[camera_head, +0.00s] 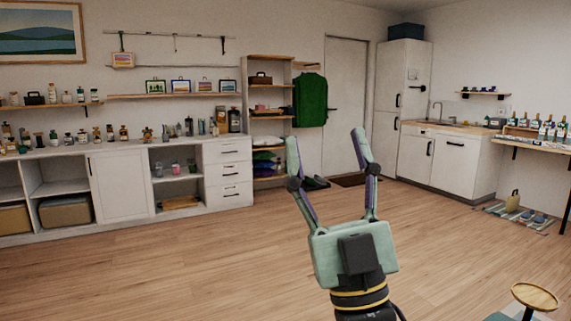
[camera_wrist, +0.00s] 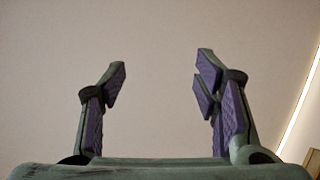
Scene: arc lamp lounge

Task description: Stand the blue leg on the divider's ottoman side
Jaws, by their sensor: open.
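My gripper (camera_head: 325,150) is raised in front of the room in the head view, with its fingers spread wide and nothing between them. In the wrist view my gripper (camera_wrist: 160,85) also shows open and empty against a plain pale surface. I cannot make out a blue leg, a divider or an ottoman in either view. A small teal surface (camera_head: 499,317) is cut off at the bottom edge of the head view; I cannot tell what it belongs to.
A round wooden stand (camera_head: 535,296) is at the bottom right. A long white cabinet (camera_head: 122,187) with shelves runs along the left wall. A white kitchen counter (camera_head: 447,160) stands at the back right, near a striped mat (camera_head: 490,208). The wooden floor (camera_head: 180,270) between is clear.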

